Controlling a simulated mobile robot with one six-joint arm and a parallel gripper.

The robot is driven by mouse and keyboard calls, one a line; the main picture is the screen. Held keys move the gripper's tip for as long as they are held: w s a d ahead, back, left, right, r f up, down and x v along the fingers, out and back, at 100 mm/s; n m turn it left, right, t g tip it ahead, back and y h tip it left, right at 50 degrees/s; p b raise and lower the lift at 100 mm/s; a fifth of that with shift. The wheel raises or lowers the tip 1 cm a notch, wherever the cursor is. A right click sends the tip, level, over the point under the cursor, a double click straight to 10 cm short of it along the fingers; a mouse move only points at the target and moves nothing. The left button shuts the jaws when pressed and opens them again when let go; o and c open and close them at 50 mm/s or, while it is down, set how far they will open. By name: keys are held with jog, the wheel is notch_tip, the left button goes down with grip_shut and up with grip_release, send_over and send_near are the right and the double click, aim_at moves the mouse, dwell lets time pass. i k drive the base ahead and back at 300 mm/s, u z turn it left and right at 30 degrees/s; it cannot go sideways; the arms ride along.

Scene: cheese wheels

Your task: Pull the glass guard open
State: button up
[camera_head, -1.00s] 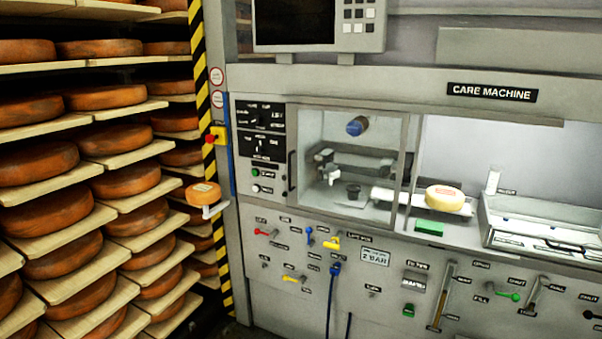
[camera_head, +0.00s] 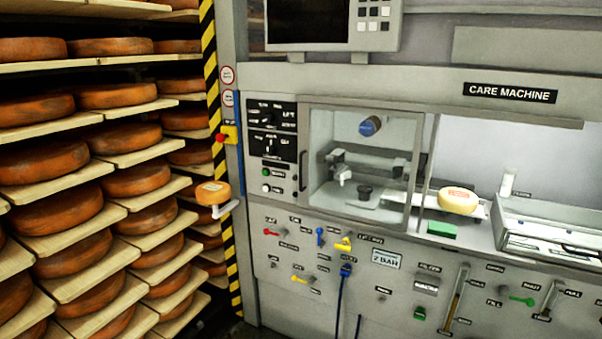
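The glass guard (camera_head: 345,190) is a framed clear pane on the front of the care machine, left of the middle opening. A dark vertical handle (camera_head: 302,171) is on its left edge. The guard covers the bay, and a blue-ended cylinder (camera_head: 370,126), a grey mechanism and a dark knob-like part (camera_head: 365,192) show through it. A pale yellow cheese wheel (camera_head: 458,201) sits in the open bay to its right. My gripper is not in view.
Shelves of orange cheese wheels (camera_head: 60,212) fill the left side. A striped post (camera_head: 218,120) with a red button (camera_head: 221,138) separates them from the machine. Levers, including a yellow one (camera_head: 343,244), and a blue hose (camera_head: 342,290) stick out below the guard. A tray (camera_head: 550,238) is at right.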

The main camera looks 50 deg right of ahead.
aim_at(304, 108)
jog(key=u, duration=0.05)
jog(key=i, duration=1)
jog(key=z, duration=0.05)
